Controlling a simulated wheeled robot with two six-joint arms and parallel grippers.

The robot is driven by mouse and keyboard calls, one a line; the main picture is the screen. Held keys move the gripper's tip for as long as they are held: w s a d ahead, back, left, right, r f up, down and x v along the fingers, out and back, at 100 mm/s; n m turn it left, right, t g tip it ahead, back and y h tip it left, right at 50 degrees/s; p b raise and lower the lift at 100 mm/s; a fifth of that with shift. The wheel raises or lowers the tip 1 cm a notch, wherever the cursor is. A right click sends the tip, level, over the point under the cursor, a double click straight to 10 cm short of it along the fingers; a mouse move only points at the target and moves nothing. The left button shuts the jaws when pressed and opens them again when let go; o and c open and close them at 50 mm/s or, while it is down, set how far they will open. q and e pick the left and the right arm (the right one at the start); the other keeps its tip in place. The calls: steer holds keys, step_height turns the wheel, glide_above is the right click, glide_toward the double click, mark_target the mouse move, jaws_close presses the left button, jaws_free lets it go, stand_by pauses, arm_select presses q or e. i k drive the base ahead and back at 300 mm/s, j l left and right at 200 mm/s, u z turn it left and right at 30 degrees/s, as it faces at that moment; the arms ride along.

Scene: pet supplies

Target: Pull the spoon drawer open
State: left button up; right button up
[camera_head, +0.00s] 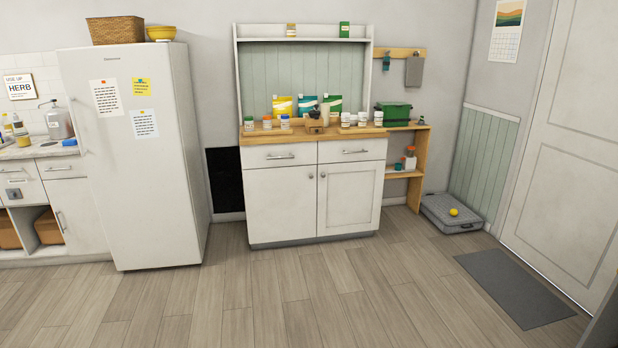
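A white cabinet with a wooden top (256,132) stands against the back wall across the room. It has two drawers side by side under the top: a left drawer (262,157) and a right drawer (334,153), each with a metal bar handle. Both drawers look shut. No label shows which one is the spoon drawer, and no spoon is in view. Another drawer (68,169) with a handle sits in the counter unit at the far left and looks shut. Neither of my grippers is in view.
The wood floor (290,300) before the cabinet is clear. A white fridge (135,190) stands left of it. A wooden side shelf (419,165), a grey case (450,222) with a yellow ball (454,212), a dark mat (515,288) and a door (570,150) are on the right.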

mark_target(292, 153)
steer(key=i+u, duration=0.15)
steer(key=i, duration=1.55)
